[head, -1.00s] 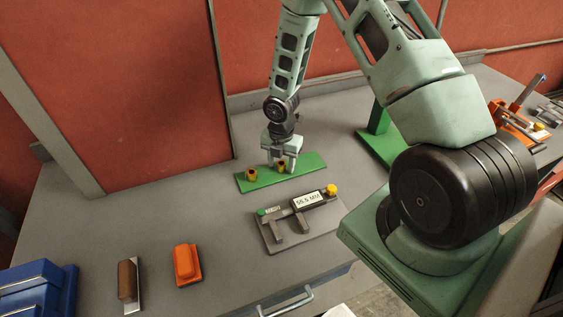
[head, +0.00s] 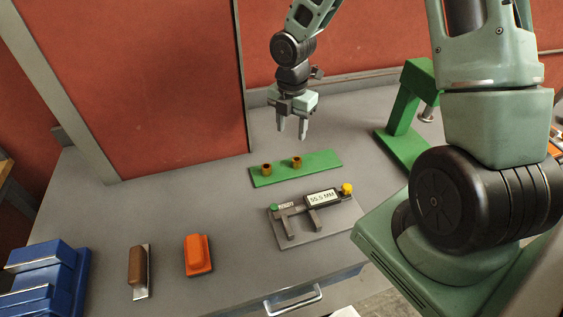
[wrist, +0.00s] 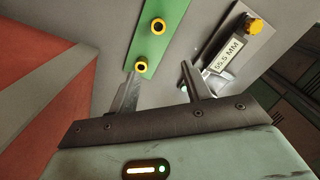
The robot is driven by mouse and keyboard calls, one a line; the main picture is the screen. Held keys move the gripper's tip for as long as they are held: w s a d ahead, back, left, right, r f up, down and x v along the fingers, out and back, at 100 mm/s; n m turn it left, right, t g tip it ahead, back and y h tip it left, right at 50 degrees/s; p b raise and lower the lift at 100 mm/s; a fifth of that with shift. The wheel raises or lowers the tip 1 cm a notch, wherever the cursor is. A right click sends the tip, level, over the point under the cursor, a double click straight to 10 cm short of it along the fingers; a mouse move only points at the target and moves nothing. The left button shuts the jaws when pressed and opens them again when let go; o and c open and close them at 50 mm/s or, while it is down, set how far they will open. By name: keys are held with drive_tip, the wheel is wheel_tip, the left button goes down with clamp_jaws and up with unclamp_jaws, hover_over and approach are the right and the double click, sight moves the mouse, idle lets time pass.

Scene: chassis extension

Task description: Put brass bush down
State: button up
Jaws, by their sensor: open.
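Two brass bushes stand upright on a green plate (head: 322,160) on the grey bench. The left bush (head: 266,169) and the right bush (head: 296,162) are a short gap apart. In the wrist view they appear as rings, one farther (wrist: 158,26) and one nearer (wrist: 141,66), on the green plate (wrist: 175,12). My gripper (head: 292,136) is open and empty, raised above and behind the plate, clear of both bushes. Its two open fingers also show in the wrist view (wrist: 160,82).
A caliper gauge (head: 320,212) reading 55.5 MM lies in front of the plate. An orange block (head: 198,255), a wooden-handled tool (head: 138,270) and blue bins (head: 45,280) are at the front left. A green stand (head: 403,110) is at the right. Bare bench lies left of the plate.

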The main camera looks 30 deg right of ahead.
drive_tip(key=s+a+r+m, duration=0.4)
drive_tip(key=s+a, duration=0.1)
drive_tip(key=a, duration=0.3)
drive_tip(key=s+a+r+m, duration=0.4)
drive_tip(key=s+a+r, duration=0.15)
drive_tip(key=a, duration=0.25)
drive_tip(key=s+a+r+m, duration=0.1)
drive_tip(key=s+a+m, duration=0.1)
drive_tip(key=s, duration=0.4)
drive_tip(key=s+a+r+m, duration=0.2)
drive_tip(key=s+a+m, duration=0.1)
drive_tip(key=s, duration=0.4)
drive_tip(key=shift+a+m+y, duration=0.25)
drive_tip(key=shift+m+y, duration=0.05)
drive_tip(key=shift+m, duration=0.5)
